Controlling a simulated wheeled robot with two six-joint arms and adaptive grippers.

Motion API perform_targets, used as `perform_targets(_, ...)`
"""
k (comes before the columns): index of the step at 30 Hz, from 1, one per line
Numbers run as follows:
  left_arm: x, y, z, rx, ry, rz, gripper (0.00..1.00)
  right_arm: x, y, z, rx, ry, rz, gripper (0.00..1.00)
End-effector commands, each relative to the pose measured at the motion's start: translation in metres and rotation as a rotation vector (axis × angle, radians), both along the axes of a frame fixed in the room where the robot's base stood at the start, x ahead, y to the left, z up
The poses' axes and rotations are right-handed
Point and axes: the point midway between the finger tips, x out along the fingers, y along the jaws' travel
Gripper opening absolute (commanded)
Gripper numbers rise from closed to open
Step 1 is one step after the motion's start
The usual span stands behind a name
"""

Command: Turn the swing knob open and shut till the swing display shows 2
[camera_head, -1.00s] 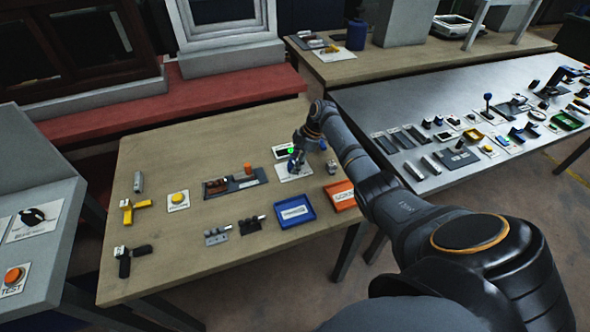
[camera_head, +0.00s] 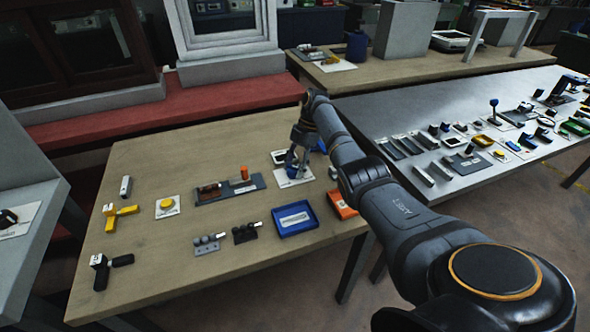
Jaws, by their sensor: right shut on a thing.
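A small blue knob (camera_head: 292,170) stands on a white plate (camera_head: 286,183) near the right end of the wooden table; I take it for the swing knob. My right gripper (camera_head: 296,168) points down over the plate and is shut on the knob, hiding much of it. A small panel with a dark window (camera_head: 279,157) lies just behind the plate, partly covered by my gripper. It may be the swing display, but no number can be read. My left gripper is not in view.
A blue tray (camera_head: 278,231) and an orange tray (camera_head: 340,212) lie in front of the plate. A grey panel with an orange cylinder (camera_head: 244,172) and a yellow button (camera_head: 166,204) are to the left.

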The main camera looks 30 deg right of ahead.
Motion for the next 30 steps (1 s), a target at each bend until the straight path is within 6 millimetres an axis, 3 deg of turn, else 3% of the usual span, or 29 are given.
perform_targets(13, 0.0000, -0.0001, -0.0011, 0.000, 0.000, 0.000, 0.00, 0.0001, -0.0002, 0.0001, -0.001, 0.000, 0.008, 0.10)
perform_targets(14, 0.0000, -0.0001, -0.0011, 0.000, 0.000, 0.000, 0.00, 0.0001, -0.0002, 0.0001, -0.001, 0.000, 0.008, 0.44)
perform_targets(18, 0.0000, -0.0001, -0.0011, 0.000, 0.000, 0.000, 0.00, 0.0001, -0.0002, 0.0001, -0.001, 0.000, 0.008, 0.63)
perform_targets(27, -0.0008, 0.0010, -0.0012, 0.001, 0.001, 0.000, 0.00, 0.0002, -0.0004, 0.0008, 0.000, 0.000, 0.008, 0.65)
perform_targets(30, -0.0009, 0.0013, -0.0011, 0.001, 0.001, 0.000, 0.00, 0.0010, -0.0040, 0.0091, -0.001, -0.001, 0.006, 0.65)
